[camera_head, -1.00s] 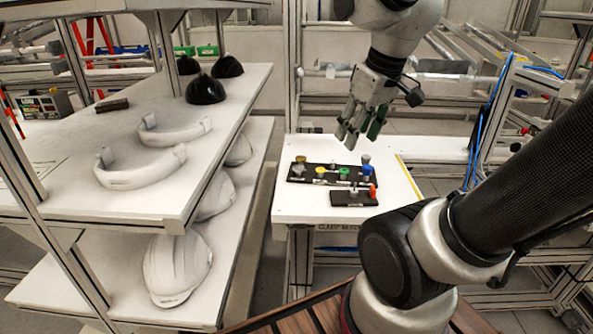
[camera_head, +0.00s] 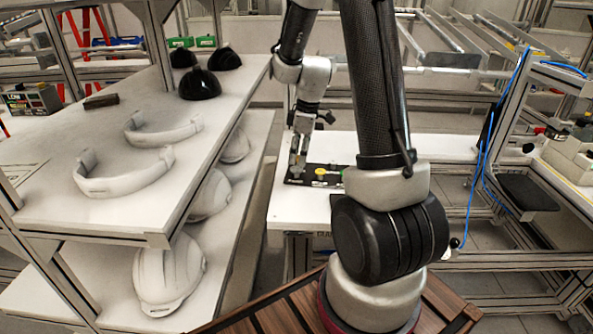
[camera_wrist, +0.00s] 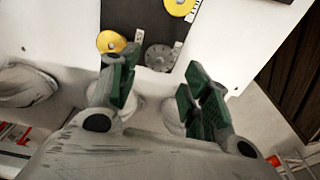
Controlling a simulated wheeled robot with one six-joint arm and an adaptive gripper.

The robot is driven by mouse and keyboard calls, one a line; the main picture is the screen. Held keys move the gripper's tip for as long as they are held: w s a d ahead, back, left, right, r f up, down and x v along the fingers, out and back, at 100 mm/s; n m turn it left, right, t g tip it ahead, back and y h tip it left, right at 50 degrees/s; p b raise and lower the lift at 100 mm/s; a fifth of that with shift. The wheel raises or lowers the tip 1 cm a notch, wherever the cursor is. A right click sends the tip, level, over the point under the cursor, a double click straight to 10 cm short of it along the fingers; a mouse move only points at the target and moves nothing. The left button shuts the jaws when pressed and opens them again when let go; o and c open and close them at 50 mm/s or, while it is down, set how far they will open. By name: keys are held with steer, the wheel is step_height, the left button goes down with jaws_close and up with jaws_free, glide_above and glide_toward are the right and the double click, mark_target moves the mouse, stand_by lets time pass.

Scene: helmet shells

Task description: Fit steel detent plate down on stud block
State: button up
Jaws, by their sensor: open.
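In the wrist view a round grey steel plate with small holes (camera_wrist: 159,57) sits at the edge of a black board (camera_wrist: 140,17); I take it to be the detent plate. My gripper (camera_wrist: 160,70) is open, its two green-padded fingers either side of the plate's near side; I cannot tell whether they touch it. In the head view my gripper (camera_head: 297,165) points down over the left end of the board (camera_head: 305,182). The stud block is not visible now; my arm covers the right part of the table.
Yellow discs (camera_wrist: 111,41) lie near the plate; one on the board shows in the head view (camera_head: 320,171). The board rests on a white table (camera_head: 290,212). A shelf (camera_head: 130,205) with white bands, dark domes and helmet shells stands left.

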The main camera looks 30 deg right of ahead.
mark_target(297, 169)
step_height(297, 169, down, 4)
steer(key=shift+w+a+r, duration=0.1)
steer(key=shift+w, duration=0.05)
steer(key=c, duration=0.8)
steer(key=shift+r, duration=0.15)
